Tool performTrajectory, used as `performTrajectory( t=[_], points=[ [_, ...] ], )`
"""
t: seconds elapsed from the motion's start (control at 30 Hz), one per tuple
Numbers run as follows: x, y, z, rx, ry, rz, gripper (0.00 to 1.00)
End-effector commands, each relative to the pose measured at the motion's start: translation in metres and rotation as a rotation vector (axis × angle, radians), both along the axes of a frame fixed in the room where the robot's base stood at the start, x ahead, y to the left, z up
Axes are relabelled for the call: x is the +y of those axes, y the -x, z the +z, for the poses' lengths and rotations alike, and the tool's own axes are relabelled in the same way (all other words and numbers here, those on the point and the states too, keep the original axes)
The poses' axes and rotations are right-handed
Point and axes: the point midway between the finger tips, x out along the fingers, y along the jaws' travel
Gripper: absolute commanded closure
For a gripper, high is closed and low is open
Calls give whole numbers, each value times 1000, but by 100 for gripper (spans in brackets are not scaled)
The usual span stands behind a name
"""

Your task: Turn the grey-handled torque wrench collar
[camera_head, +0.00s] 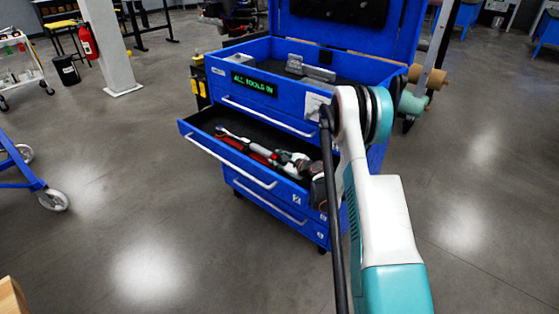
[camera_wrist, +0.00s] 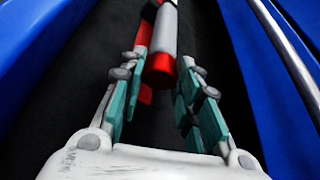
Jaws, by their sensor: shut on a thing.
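The torque wrench (camera_wrist: 161,40) lies lengthwise in the open drawer, with a grey cylindrical handle and a red band near its near end. It also shows in the head view (camera_head: 241,139), reaching from the drawer's left part toward my gripper. My gripper (camera_wrist: 163,70) has its teal-padded fingers on both sides of the handle's near end and is shut on it. In the head view my gripper (camera_head: 282,157) is low inside the drawer and partly hidden by my arm. The exact contact of the pads and any scale marks cannot be made out.
The open drawer (camera_head: 238,169) belongs to a blue tool cabinet (camera_head: 268,117); its walls run close on both sides. A red strip (camera_wrist: 145,92) lies beside the handle. A green-lettered display (camera_head: 254,84) reads "ALL TOOLS IN". Grey metal pieces (camera_head: 310,69) lie in the top tray.

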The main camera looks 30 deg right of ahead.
Motion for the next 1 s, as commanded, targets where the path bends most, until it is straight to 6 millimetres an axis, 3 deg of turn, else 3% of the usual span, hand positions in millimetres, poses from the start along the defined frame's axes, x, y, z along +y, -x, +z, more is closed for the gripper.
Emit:
performTrajectory(
  t=[0.33,0.8,0.83,0.9,1.0],
  points=[
    [2,0,-1,-50,122,2,94],
    [2,0,-1,-56,137,1,94],
    [2,0,-1,-56,137,1,65],
    [2,0,-1,-56,137,1,50],
    [1,1,-1,-56,137,1,50]
  ],
)
